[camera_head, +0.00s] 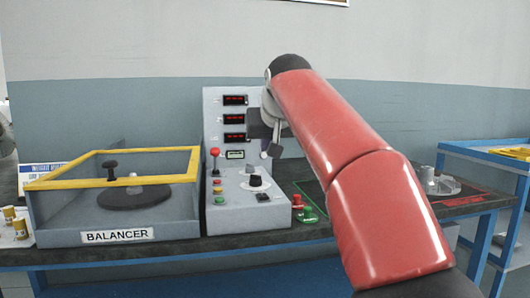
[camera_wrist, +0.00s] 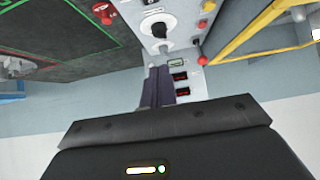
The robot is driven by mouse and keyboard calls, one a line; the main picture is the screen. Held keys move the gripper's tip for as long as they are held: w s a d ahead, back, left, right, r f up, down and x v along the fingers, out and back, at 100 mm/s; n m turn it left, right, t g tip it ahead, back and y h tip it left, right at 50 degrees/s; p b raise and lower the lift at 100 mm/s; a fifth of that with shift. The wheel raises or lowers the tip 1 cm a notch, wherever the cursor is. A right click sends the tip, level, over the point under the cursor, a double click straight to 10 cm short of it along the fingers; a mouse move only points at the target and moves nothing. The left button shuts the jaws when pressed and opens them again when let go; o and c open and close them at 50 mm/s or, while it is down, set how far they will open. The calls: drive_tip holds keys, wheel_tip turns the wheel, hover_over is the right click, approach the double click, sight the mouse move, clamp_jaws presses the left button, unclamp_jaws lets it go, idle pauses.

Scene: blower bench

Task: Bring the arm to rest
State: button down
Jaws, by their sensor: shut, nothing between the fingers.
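My red arm reaches up from the lower right in the head view and bends over toward the control panel (camera_head: 212,112). My gripper (camera_head: 268,152) hangs in front of the panel's right side, above the sloped console. In the wrist view the gripper (camera_wrist: 154,72) shows as two dark fingers lying together. It is shut and empty. The fingers look apart from the console, though the exact gap cannot be told. The arm hides part of the bench behind it.
The balancer box (camera_head: 60,217) with a yellow-framed lid stands left. The console has a black knob (camera_head: 255,181) and a red-topped lever (camera_head: 215,153). Metal parts (camera_head: 438,183) lie farther right. A blue-framed table (camera_head: 490,155) is at the right edge.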

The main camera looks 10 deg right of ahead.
drive_tip(key=shift+s+r, duration=0.2)
drive_tip(key=shift+r, duration=0.05)
drive_tip(key=s+f+g, duration=0.4)
drive_tip(key=s+f, duration=2.7)
drive_tip(key=f, duration=0.2)
drive_tip(key=shift+s+d, duration=0.2)
drive_tip(key=shift+s, duration=0.15)
